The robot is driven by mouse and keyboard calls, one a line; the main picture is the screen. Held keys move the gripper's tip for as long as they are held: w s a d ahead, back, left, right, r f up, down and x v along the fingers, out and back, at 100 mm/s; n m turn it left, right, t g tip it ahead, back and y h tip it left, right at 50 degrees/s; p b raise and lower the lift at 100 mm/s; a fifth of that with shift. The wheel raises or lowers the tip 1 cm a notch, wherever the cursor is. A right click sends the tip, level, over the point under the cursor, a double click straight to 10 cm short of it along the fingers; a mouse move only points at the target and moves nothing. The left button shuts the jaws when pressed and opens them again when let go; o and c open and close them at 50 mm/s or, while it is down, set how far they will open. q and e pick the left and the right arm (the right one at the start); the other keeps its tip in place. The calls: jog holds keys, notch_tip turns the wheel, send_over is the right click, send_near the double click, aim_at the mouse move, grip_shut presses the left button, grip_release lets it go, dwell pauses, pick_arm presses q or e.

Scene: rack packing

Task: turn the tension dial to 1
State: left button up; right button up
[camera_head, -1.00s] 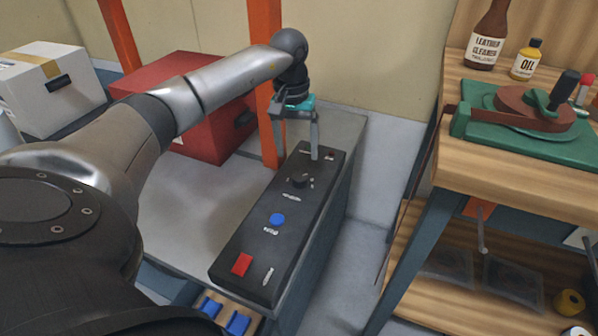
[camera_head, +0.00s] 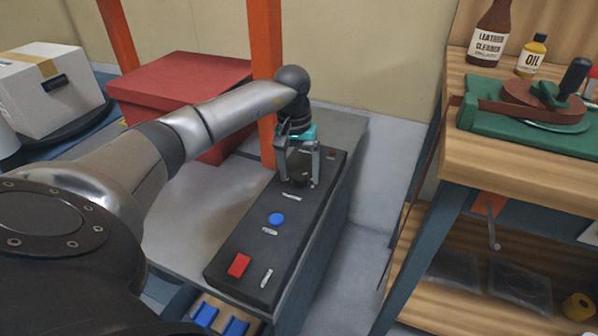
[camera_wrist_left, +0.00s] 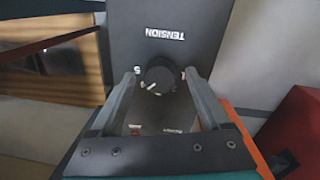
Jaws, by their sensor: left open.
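The black tension dial (camera_wrist_left: 160,77) is a round knob on the dark control panel (camera_wrist_left: 190,14), beside the upside-down word TENSION in the left wrist view. A white mark on the knob points to the lower left there. A 5 shows left of the knob; the small mark on its right is too blurred to read. My left gripper (camera_wrist_left: 161,73) is open, with one finger on each side of the knob and visible gaps between. In the head view the left gripper (camera_head: 300,182) is over the dial (camera_head: 300,179), partly hiding it. My right gripper is not in view.
The panel also carries a blue button (camera_head: 276,219) and a red switch (camera_head: 238,265). A red box (camera_head: 180,85) stands behind my left arm, near an orange post (camera_head: 264,60). A wooden workbench (camera_head: 510,150) with bottles and a green fixture is at right.

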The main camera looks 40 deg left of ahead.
pick_arm(q)
jog(key=shift+c, duration=0.2)
grip_shut()
dwell(0.3)
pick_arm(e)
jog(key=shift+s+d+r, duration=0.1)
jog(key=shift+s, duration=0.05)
